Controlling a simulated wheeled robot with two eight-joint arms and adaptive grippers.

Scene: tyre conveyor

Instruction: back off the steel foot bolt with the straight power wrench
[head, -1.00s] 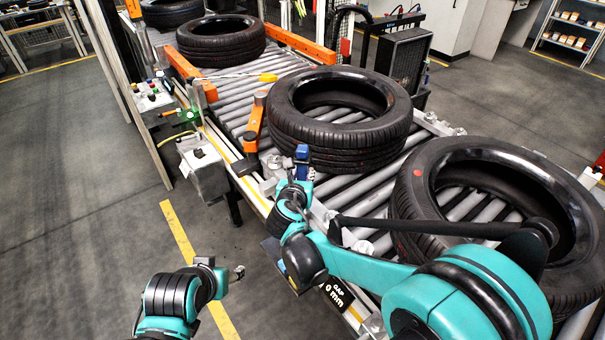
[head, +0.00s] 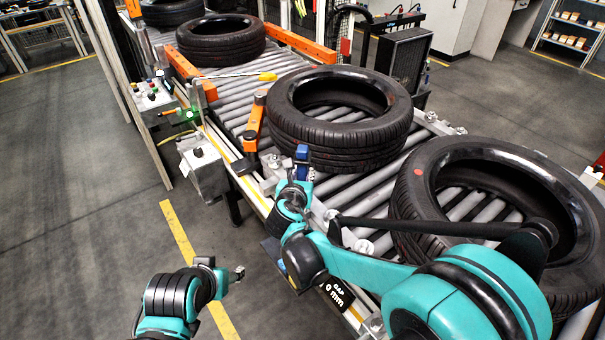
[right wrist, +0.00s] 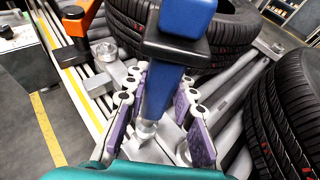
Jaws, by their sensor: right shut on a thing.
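The straight power wrench is blue with a black collar; it stands upright in the head view (head: 302,158) and fills the upper middle of the right wrist view (right wrist: 183,22). My right gripper (right wrist: 172,108) is shut on its blue body, with purple-padded fingers on both sides. A silver tip (right wrist: 147,131) shows below the body; whether it touches anything I cannot tell. A steel bolt head (right wrist: 104,51) sits on a grey foot bracket left of the wrench, apart from it. The bracket also shows in the head view (head: 270,185). My left gripper (head: 237,273) hangs over the floor; its jaws are too small to read.
A black tyre (head: 340,140) lies on the rollers just behind the wrench, and another tyre (head: 425,195) lies to the right. An orange arm (head: 253,128) and a grey box (head: 203,172) stand at the conveyor's left side. The floor at left is clear.

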